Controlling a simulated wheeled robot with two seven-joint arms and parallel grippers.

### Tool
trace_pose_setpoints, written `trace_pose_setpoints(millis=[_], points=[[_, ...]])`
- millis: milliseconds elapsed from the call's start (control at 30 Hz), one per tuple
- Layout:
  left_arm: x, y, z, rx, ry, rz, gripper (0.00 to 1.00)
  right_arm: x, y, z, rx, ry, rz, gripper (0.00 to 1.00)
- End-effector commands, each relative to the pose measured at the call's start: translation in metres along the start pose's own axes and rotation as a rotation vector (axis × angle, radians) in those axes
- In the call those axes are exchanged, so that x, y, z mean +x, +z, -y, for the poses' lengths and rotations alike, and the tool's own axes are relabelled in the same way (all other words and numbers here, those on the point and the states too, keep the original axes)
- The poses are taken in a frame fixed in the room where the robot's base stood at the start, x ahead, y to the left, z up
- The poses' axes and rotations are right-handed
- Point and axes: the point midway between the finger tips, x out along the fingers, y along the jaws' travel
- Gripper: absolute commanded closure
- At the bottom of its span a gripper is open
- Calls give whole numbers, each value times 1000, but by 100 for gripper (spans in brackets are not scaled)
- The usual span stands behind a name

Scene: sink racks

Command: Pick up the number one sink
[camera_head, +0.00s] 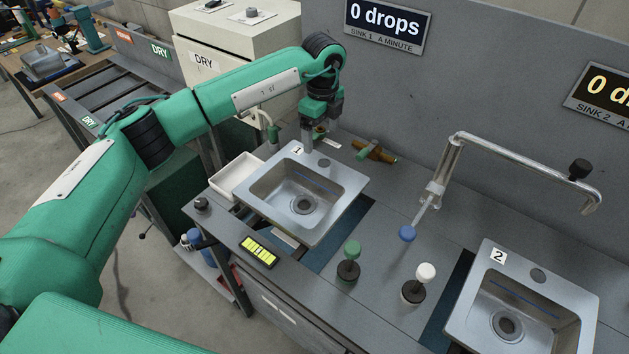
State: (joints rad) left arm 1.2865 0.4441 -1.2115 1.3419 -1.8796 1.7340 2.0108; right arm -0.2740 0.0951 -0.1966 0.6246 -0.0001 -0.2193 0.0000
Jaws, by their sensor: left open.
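The number one sink (262,190) is a square steel basin with a drain and a "1" label at its back left corner. It sits over a dark blue area of the grey bench, which shows along its right side. My left gripper (321,136) points down at the sink's back edge, near the label and the tap hole. Its fingers are apart; whether they touch the rim, I cannot tell. My right gripper is out of view.
The number two sink (574,299) is at lower right. A steel swing tap (455,160) rises between the sinks. A green knob (350,265) and a white knob (420,284) stand in front. A white tray (226,181) and a brass fitting (374,151) flank sink one.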

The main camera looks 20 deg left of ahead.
Motion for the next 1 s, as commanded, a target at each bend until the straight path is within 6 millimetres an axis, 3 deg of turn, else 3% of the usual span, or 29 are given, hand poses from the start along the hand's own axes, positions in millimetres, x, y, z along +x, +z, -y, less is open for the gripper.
trace_pose_setpoints(millis=[133,333,500,733,1000], points=[[16,-2,0,2,4,-2,15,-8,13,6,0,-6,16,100],[55,-3,0,2,4,-3,15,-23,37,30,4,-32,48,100],[79,-3,0,3,2,-3,15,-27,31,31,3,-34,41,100],[93,-5,0,3,3,-2,15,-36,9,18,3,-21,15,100],[130,-9,1,2,3,-3,15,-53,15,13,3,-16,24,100]])
